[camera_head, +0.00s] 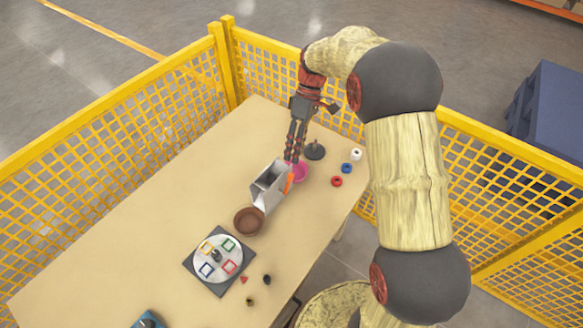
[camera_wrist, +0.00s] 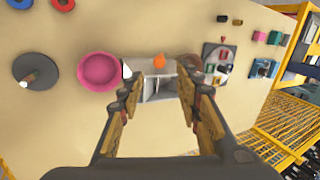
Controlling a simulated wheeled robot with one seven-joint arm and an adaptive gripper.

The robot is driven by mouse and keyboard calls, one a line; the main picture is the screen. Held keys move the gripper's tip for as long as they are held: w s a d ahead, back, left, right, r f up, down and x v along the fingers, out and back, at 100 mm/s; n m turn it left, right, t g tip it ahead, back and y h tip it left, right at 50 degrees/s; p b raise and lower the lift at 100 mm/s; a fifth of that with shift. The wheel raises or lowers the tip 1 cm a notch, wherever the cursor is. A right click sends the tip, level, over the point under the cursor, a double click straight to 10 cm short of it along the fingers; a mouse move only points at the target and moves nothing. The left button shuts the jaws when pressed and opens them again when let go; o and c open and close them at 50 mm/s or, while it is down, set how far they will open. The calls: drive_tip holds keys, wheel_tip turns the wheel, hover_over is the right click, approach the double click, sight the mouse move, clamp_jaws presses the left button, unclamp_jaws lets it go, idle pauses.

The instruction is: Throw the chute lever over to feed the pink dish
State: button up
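The grey chute (camera_head: 266,187) stands on the table between the pink dish (camera_head: 301,172) and the brown dish (camera_head: 249,221). An orange part (camera_head: 288,184), seemingly the lever, shows on the chute's side. In the wrist view the orange part (camera_wrist: 159,62) is at the chute's upper edge, with the chute (camera_wrist: 157,88) below it and the pink dish (camera_wrist: 100,71) to the left. The brown dish is partly hidden behind the right finger. My gripper (camera_wrist: 158,72) is open and empty above the chute; its fingers appear on either side of the orange part, with no contact visible.
A black peg stand (camera_head: 314,152) is beyond the pink dish. White (camera_head: 356,154), blue (camera_head: 346,168) and red (camera_head: 337,181) rings lie right of it. A dial board with coloured squares (camera_head: 218,262) and small pieces are nearer. Yellow fencing (camera_head: 110,115) surrounds the table; its left side is clear.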

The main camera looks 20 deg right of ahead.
sight(291, 174)
drive_tip(key=b+x, duration=0.1)
drive_tip(key=x, duration=0.7)
drive_tip(key=shift+f+b, duration=0.1)
drive_tip(key=shift+b, duration=0.25)
drive_tip(key=shift+c, duration=1.1)
clamp_jaws()
